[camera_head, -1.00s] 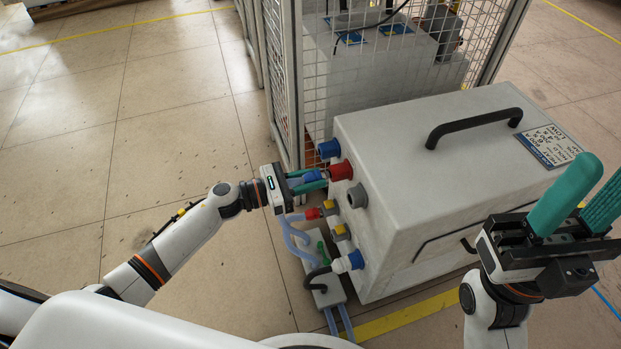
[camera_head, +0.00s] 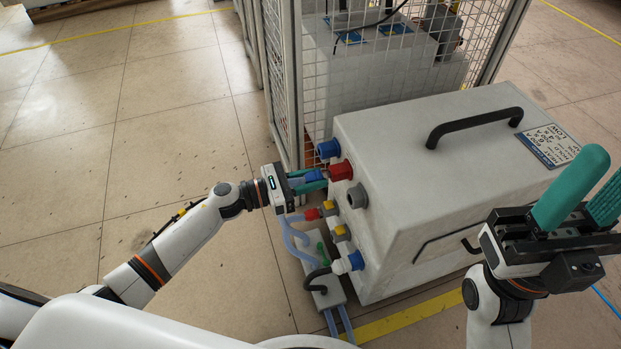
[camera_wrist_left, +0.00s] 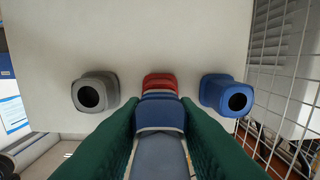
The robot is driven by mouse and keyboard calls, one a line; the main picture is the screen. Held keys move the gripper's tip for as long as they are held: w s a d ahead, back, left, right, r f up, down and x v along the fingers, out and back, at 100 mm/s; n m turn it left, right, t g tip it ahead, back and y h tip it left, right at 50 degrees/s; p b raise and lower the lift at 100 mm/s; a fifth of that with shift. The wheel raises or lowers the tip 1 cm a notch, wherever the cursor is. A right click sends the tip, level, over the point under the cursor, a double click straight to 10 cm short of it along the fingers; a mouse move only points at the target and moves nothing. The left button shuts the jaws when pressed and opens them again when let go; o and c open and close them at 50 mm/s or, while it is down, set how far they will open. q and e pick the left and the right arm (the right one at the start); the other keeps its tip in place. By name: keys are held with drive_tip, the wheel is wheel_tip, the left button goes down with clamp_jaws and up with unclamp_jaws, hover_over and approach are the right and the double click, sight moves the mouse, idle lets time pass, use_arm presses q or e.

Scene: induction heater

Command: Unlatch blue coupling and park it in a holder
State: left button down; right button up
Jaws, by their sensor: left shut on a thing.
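The blue coupling (camera_wrist_left: 160,117) is between the green fingers of my left gripper (camera_wrist_left: 160,130), which is shut on it. In the left wrist view it is in line with a red fitting (camera_wrist_left: 160,82) on the cabinet wall and partly covers it. Whether the two are joined cannot be told. In the head view, my left gripper (camera_head: 312,181) is level, beside the red fitting (camera_head: 340,171). A blue socket (camera_wrist_left: 222,94) and a grey socket (camera_wrist_left: 95,92) flank the red fitting, both with empty openings. My right gripper (camera_head: 590,190) is raised at the right, open and empty.
The white cabinet (camera_head: 440,150) has a black handle (camera_head: 474,125) on top. Lower fittings with yellow parts (camera_head: 341,232) and hoses (camera_head: 290,233) are below my left gripper. A mesh fence (camera_head: 310,90) stands close behind. Open floor (camera_head: 170,130) lies to the left.

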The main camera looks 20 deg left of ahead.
use_arm(q)
drive_tip(key=shift+w+d, duration=0.3)
drive_tip(key=shift+d, duration=0.1)
drive_tip(key=c, duration=1.1)
unclamp_jaws()
drive_tip(key=shift+o, duration=0.2)
drive_tip(key=p+v, duration=0.1)
drive_tip(key=v, duration=1.1)
drive_tip(key=shift+p, duration=0.4)
